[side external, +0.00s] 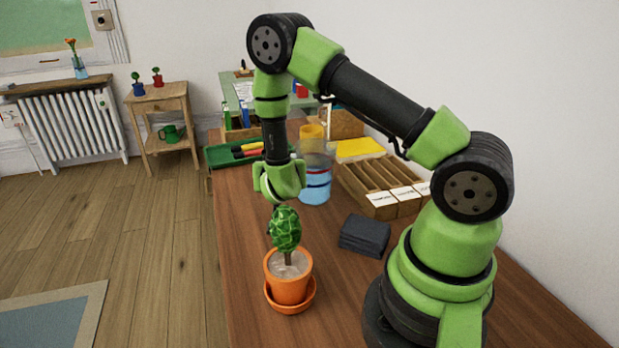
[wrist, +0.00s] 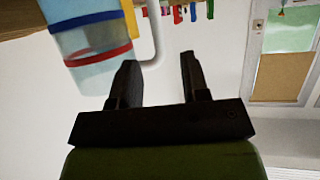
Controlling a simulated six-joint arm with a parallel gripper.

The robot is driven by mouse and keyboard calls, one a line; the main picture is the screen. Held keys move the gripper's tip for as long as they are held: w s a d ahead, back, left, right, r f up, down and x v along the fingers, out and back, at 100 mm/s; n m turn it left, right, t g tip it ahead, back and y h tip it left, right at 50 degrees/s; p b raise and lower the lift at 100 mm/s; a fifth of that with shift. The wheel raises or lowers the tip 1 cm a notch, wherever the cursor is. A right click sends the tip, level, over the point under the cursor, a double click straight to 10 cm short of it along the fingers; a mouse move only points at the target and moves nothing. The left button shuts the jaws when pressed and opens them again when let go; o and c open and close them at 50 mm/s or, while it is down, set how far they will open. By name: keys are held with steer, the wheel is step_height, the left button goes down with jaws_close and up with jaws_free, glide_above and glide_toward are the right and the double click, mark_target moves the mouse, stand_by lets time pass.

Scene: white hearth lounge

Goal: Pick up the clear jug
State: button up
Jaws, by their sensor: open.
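In the wrist view the jug (wrist: 95,40) is at the upper left, cut off by the frame edge. Its pale curved handle shows just ahead of the fingertips, toward the left finger. My gripper (wrist: 158,62) is open with nothing between its fingers; I cannot tell whether a finger touches the handle.
The potted plant (side external: 290,285) stands on an orange saucer in front of my gripper. A wooden divided box (side external: 372,182) is right of the jug, a dark stack (side external: 365,236) nearer. A green tray (side external: 222,155) with coloured items lies behind.

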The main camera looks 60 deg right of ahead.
steer(key=x, duration=0.2)
steer(key=f+x, duration=0.1)
steer(key=x, duration=0.2)
steer(key=shift+f, duration=0.15)
jaws_close()
